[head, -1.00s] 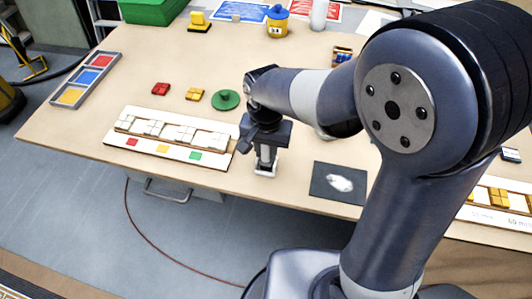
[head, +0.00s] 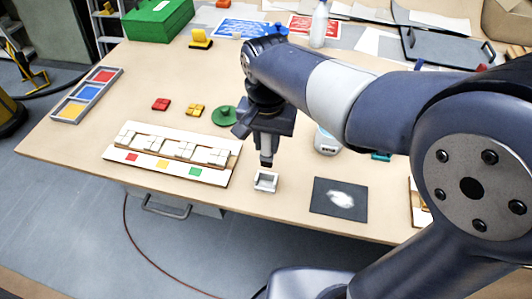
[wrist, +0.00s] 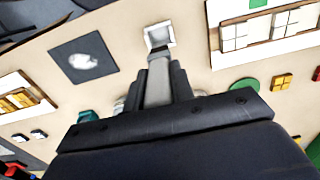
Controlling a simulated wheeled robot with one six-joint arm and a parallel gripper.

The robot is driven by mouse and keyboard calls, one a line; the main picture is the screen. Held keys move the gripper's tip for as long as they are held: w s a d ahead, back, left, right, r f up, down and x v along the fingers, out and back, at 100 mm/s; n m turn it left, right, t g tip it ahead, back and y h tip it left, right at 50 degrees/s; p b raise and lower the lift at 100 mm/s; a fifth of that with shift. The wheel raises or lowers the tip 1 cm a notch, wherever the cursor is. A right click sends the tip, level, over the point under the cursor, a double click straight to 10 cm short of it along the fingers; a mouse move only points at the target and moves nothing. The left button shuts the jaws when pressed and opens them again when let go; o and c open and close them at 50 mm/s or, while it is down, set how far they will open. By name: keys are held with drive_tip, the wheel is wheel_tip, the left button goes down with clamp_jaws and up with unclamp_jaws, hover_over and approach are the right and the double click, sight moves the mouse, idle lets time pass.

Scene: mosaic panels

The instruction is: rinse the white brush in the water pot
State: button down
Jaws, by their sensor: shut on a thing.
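My gripper (head: 267,138) points down over the front of the table, above a small white square holder (head: 265,182). It is shut on a slim grey-white brush (wrist: 158,85), whose dark lower end (head: 266,160) hangs just above the holder. In the wrist view the brush lies between the two dark fingers, its far end in line with the holder (wrist: 160,36). A pale rounded pot with a dark label (head: 326,142), which looks like the water pot, stands right of the gripper. My arm partly covers it, and its inside is hidden.
A dark square with a white patch (head: 340,199) lies right of the holder. A mosaic panel (head: 172,158) lies to the left, with red tiles (head: 161,104), yellow tiles (head: 195,110) and a green disc (head: 224,116) behind it. A white bottle (head: 319,24) stands at the back.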

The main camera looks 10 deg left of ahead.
drive_tip(key=w+d+r+t+p, duration=0.2)
drive_tip(key=w+d+t, duration=0.2)
drive_tip(key=w+d, duration=1.1)
drive_tip(key=shift+s+d+f+b, duration=0.2)
drive_tip(key=shift+f+b, duration=0.55)
drive_tip(key=shift+f, duration=0.1)
drive_tip(key=shift+s+d+f+b, duration=0.15)
drive_tip(key=shift+s+f+b, duration=0.05)
drive_tip(key=shift+f+b, duration=0.6)
drive_tip(key=shift+s+d+f+b, duration=0.2)
drive_tip(key=shift+f+b, duration=0.45)
drive_tip(key=shift+f, duration=0.3)
drive_tip(key=shift+f+b, duration=0.4)
drive_tip(key=shift+f, duration=0.1)
wheel_tip(320, 180, up, 7)
drive_tip(key=p, duration=0.5)
idle(0.4)
